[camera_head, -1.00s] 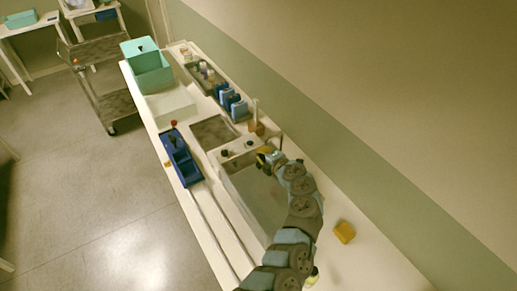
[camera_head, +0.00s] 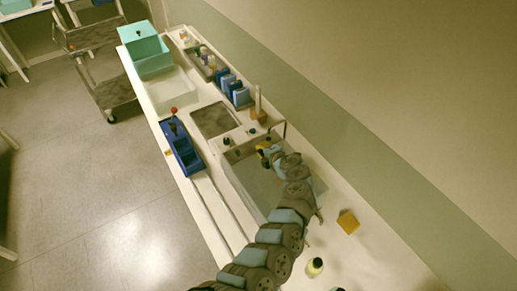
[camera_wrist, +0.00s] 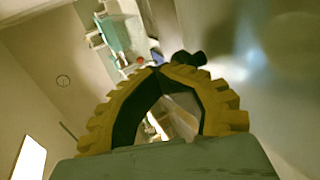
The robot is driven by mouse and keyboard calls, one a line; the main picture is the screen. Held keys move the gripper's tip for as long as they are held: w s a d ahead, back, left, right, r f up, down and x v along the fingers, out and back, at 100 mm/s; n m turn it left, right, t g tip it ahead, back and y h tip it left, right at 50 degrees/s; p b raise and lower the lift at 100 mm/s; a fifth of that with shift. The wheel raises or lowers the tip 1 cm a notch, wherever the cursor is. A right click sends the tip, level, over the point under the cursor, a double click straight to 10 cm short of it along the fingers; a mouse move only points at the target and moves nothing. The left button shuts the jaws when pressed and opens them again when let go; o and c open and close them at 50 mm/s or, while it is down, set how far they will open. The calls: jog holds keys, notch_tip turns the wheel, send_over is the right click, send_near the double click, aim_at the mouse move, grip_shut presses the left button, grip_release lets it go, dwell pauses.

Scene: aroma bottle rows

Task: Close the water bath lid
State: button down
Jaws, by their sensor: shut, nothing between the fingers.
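A teal box (camera_head: 157,70), which looks like the water bath, stands at the far end of the bench in the head view. A teal panel with a small black knob, apparently its lid (camera_head: 145,47), stands raised over it. My gripper (camera_head: 267,149) is near the sink, well apart from the box. In the wrist view its yellow, black-lined fingers (camera_wrist: 157,70) meet at the tips with nothing between them. A black knob-like thing (camera_wrist: 188,58) shows just beyond them; I cannot tell whether they touch.
The sink (camera_head: 255,180) with a faucet (camera_head: 284,128) lies beneath my arm. Blue bottles (camera_head: 233,88) stand along the wall side.

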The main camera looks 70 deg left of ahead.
jog(key=shift+w+d+f, duration=0.1)
jog(key=shift+d+f, duration=0.15)
jog(key=shift+f, duration=0.45)
jog(key=shift+r, duration=0.1)
notch_tip(320, 180, up, 15)
jog(key=p, duration=0.4)
jog(key=shift+r, duration=0.1)
jog(key=shift+d, duration=0.1)
